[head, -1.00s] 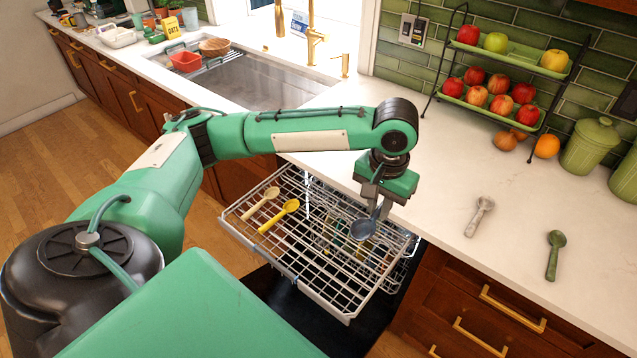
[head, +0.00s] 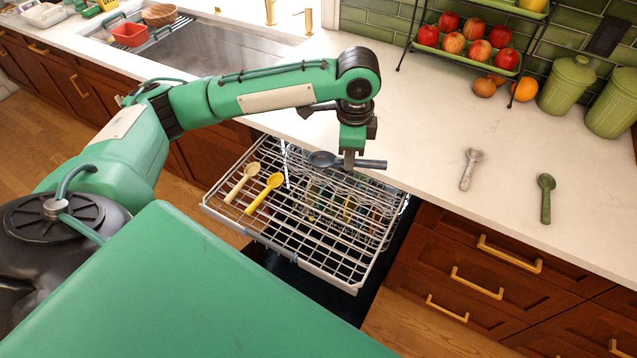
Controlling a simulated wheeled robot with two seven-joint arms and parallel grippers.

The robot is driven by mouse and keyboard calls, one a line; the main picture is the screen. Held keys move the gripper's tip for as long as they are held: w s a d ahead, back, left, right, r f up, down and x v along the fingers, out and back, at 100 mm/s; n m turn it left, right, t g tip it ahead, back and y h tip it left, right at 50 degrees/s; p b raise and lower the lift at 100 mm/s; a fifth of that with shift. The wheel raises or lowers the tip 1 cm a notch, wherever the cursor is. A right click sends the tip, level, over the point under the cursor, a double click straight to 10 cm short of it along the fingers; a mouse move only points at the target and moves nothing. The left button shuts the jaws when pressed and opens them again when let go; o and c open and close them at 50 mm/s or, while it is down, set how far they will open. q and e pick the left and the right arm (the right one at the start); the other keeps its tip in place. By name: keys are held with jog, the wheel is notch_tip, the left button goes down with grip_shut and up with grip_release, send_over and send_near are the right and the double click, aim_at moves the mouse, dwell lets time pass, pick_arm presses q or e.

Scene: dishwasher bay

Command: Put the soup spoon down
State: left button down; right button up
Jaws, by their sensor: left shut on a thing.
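My left gripper (head: 350,160) is shut on a dark blue-grey soup spoon (head: 322,159) by its handle. The spoon lies roughly level, its bowl to the left and its handle end to the right. Gripper and spoon appear above the back edge of the pulled-out dishwasher rack (head: 290,240), close to the counter's front edge. I cannot tell the exact gap between the spoon and the rack. A beige spoon (head: 241,183) and a yellow spoon (head: 264,193) lie at the rack's left side. My right gripper is not in view.
A grey spoon (head: 471,168) and a green spoon (head: 546,197) lie on the white counter (head: 420,150). A fruit stand (head: 470,45) and green canisters (head: 568,85) stand behind. The sink (head: 200,50) is at the upper left.

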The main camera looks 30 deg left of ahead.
pick_arm(q)
jog(key=a+f+m, duration=0.1)
jog(key=f+m, duration=0.6)
jog(key=f, duration=0.1)
jog(key=w+a+f+m, duration=0.1)
jog(key=f+m, duration=0.7)
jog(key=f, duration=0.1)
jog(key=w+a+f+m+p, duration=0.1)
jog(key=f+m, duration=0.6)
jog(key=f, duration=0.1)
jog(key=shift+a+f+m, duration=0.15)
jog(key=shift+m, duration=0.25)
jog(key=shift+f, duration=0.2)
jog(key=shift+f, duration=0.2)
jog(key=c, duration=1.4)
grip_release()
jog(key=shift+o, duration=0.2)
jog(key=shift+r, duration=0.1)
